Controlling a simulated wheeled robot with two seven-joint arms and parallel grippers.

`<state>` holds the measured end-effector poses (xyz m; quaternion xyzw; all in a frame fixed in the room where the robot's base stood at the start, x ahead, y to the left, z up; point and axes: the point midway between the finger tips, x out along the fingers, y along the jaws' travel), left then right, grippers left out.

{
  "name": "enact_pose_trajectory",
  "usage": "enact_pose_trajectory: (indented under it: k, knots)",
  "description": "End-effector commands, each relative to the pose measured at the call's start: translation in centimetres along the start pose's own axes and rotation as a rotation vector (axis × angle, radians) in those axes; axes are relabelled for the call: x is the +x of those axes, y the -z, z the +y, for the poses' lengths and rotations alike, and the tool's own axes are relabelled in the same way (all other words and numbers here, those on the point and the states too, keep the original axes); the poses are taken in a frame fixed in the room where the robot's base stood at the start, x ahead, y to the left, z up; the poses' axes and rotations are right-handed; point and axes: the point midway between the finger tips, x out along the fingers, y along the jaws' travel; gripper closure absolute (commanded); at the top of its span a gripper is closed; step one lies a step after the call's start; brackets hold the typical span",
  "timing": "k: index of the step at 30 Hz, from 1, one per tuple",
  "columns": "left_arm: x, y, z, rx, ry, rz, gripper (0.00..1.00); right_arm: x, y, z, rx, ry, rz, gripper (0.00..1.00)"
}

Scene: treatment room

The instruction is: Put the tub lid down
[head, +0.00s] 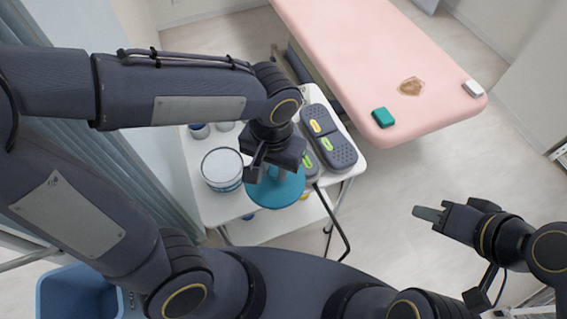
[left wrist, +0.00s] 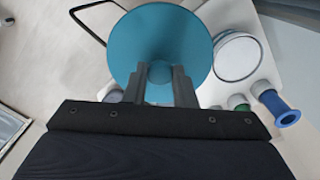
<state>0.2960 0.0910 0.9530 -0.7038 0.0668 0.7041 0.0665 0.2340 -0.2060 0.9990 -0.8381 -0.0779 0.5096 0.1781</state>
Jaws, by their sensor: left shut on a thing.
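The tub lid (head: 290,187) is a round blue disc. My left gripper (head: 264,176) is shut on its central knob and holds it over the front edge of the white trolley (head: 202,203). In the left wrist view the lid (left wrist: 180,30) spans the space ahead of the fingers of my left gripper (left wrist: 159,85). A round tub (head: 222,166) with a white top stands on the trolley, left of the lid; it also shows in the left wrist view (left wrist: 237,56). My right gripper (head: 428,214) is over the floor at the right, away from the trolley; its jaw gap is unclear.
Two dark grey pads (head: 331,143) with coloured labels lie on the trolley's right side. Small cups (head: 199,130) stand at its back left. A black bent handle (head: 335,222) juts out at the right. A pink treatment bed (head: 385,60) is beyond; a blue bin (head: 80,292) stands lower left.

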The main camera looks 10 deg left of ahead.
Motion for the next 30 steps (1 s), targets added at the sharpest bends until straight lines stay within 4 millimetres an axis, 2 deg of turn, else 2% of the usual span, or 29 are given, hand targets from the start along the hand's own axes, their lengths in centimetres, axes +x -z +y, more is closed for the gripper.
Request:
enact_pose_trajectory:
  k: [6, 12, 21, 25, 30]
  knots:
    - [2.5, 5.1, -2.3, -0.003, 0.002, -0.005, 0.98, -0.6, 0.3, -0.3, 0.000, 0.000, 0.000, 0.64]
    - [6.2, 7.8, -3.5, 0.000, 0.002, -0.004, 0.98, -0.5, 0.3, -0.2, 0.000, 0.000, 0.000, 0.64]
    - [8.7, 9.5, -4.3, 0.001, 0.001, -0.002, 0.98, -0.6, 0.3, -0.3, 0.000, 0.000, 0.000, 0.64]
    - [10.7, 9.4, -4.2, 0.003, 0.002, -0.003, 0.98, -0.4, 0.2, -0.2, 0.000, 0.000, 0.000, 0.64]
    - [11.4, 9.4, -4.2, 0.003, 0.000, 0.001, 0.98, -0.4, 0.2, -0.2, 0.000, 0.000, 0.000, 0.64]
